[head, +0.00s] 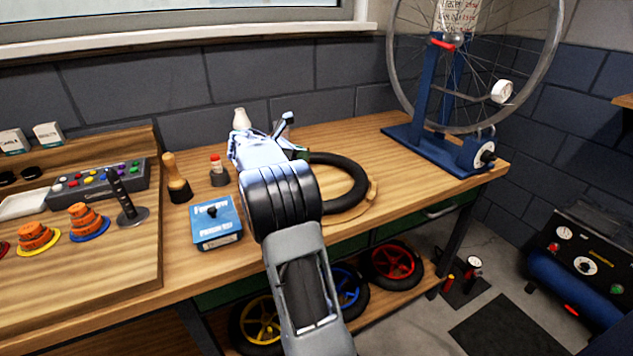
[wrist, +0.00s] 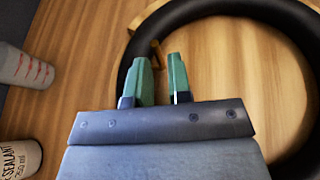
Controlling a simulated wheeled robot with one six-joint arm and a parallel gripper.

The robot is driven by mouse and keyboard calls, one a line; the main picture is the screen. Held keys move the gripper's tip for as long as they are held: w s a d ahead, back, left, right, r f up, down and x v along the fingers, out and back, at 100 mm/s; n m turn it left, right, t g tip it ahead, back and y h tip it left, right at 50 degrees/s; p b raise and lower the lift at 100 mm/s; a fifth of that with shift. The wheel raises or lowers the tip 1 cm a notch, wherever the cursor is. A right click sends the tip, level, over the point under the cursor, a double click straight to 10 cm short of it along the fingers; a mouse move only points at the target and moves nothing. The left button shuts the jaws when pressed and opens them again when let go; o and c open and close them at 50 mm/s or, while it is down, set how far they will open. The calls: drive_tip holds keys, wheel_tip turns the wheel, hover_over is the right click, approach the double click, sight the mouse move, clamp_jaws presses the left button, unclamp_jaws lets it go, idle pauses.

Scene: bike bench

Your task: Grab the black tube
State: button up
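The black tube (head: 355,178) is a thick ring lying on the bench, with a round wooden board under it; my arm hides its left part in the head view. In the wrist view the tube (wrist: 235,10) curves from the top right round behind my fingers. My gripper (wrist: 160,62) has two green-tipped fingers standing apart over the left side of the ring. Nothing is visibly clamped between them. I cannot tell whether the fingertips touch the tube. In the head view my gripper (head: 301,153) is mostly hidden behind my wrist.
A blue box (head: 216,236), a red-capped bottle (head: 218,174) and a wooden-handled tool (head: 175,180) stand left of my arm. A pale bottle (head: 240,119) stands behind it. A blue wheel stand (head: 432,152) is at the back right. Bench right of the ring is clear.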

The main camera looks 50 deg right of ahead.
drive_tip(key=x, duration=0.3)
drive_tip(key=shift+d, duration=0.15)
drive_tip(key=shift+c, duration=0.5)
clamp_jaws()
drive_tip(key=shift+r, duration=0.1)
